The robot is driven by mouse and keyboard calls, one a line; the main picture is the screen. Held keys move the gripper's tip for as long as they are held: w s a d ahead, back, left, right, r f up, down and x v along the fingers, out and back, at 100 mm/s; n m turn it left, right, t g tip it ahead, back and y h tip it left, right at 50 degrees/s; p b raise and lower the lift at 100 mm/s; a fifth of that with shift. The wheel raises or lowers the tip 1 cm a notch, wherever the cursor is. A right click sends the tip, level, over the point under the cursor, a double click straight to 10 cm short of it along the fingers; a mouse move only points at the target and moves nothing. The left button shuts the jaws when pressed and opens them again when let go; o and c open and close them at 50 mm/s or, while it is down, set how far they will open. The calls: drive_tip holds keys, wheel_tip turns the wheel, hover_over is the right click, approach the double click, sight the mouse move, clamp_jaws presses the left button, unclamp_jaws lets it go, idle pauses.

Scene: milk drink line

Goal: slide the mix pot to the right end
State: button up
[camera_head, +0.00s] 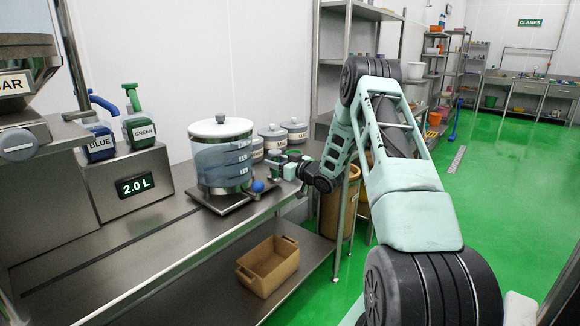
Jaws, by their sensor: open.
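The mix pot (222,160) is a clear round vessel with level marks and a white lid with a dark knob. It stands upright on a flat metal carriage (213,204) on the steel bench, toward the bench's right end. A blue ball knob (258,186) is at the carriage's right side. My gripper (272,168) is open, just right of the pot and slightly above the blue knob. Whether its fingers touch anything is too small to tell. A dark rail slot (120,246) runs along the bench from the left to the carriage.
Left of the pot is a dispenser box (128,184) reading 2.0 L, with BLUE (98,140) and GREEN (139,129) valves. Several lidded canisters (294,130) stand behind my gripper. A brown bin (268,265) sits on the lower shelf. The front bench strip is clear.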

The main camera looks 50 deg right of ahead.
drive_tip(key=s+b, duration=0.2)
drive_tip(key=s, duration=1.5)
drive_tip(key=shift+d, duration=0.3)
